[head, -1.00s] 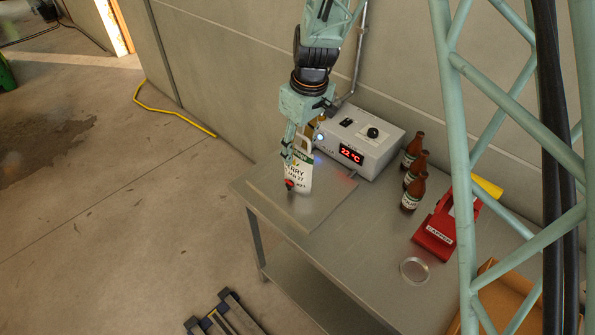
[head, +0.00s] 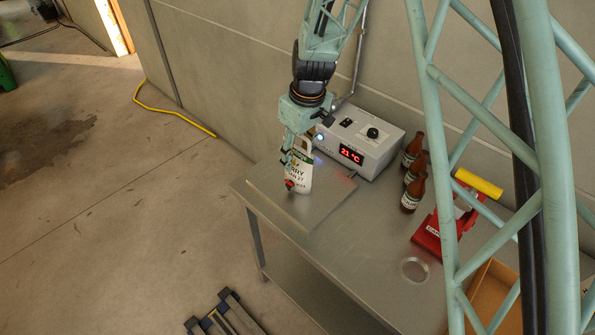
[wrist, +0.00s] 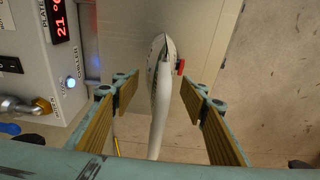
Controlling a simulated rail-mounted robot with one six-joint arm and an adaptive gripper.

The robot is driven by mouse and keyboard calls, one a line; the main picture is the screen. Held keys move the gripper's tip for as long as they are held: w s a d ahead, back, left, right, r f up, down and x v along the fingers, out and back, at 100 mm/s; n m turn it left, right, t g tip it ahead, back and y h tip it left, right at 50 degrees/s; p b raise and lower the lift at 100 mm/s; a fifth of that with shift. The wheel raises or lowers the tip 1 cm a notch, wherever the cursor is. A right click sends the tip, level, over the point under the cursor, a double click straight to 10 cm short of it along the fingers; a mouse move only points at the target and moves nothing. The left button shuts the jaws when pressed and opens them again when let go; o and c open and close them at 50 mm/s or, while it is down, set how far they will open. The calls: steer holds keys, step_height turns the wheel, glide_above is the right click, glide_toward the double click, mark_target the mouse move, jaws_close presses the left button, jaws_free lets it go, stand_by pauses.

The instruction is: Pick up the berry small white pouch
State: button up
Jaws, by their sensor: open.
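The small white pouch (head: 298,178) stands upright on the flat plate (head: 328,198) at the table's left end. Its front shows part of the word "BERRY", a green band and a red cap low at one side. My gripper (head: 297,155) points down over it. In the wrist view the pouch (wrist: 162,95) shows edge-on from above, between the two open fingers of my gripper (wrist: 157,88). There is a gap between the pouch and each finger. The red cap (wrist: 180,67) sticks out to the right. Part of the pouch is hidden by my gripper in the head view.
The white controller box (head: 362,142) with a red "21 °C" display stands close behind the plate. Several brown bottles (head: 412,190), a red capper (head: 428,235) and a round clear dish (head: 414,269) are farther right. A cardboard box (head: 490,295) is at lower right.

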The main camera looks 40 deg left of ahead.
mark_target(296, 162)
steer(key=shift+w+a+f, duration=0.1)
steer(key=shift+a+f, duration=0.05)
steer(key=shift+f, duration=0.8)
steer(key=shift+w+a+f, duration=0.1)
steer(key=shift+a+f, duration=0.05)
steer(key=shift+f, duration=0.75)
steer(key=shift+r, duration=0.1)
jaws_close()
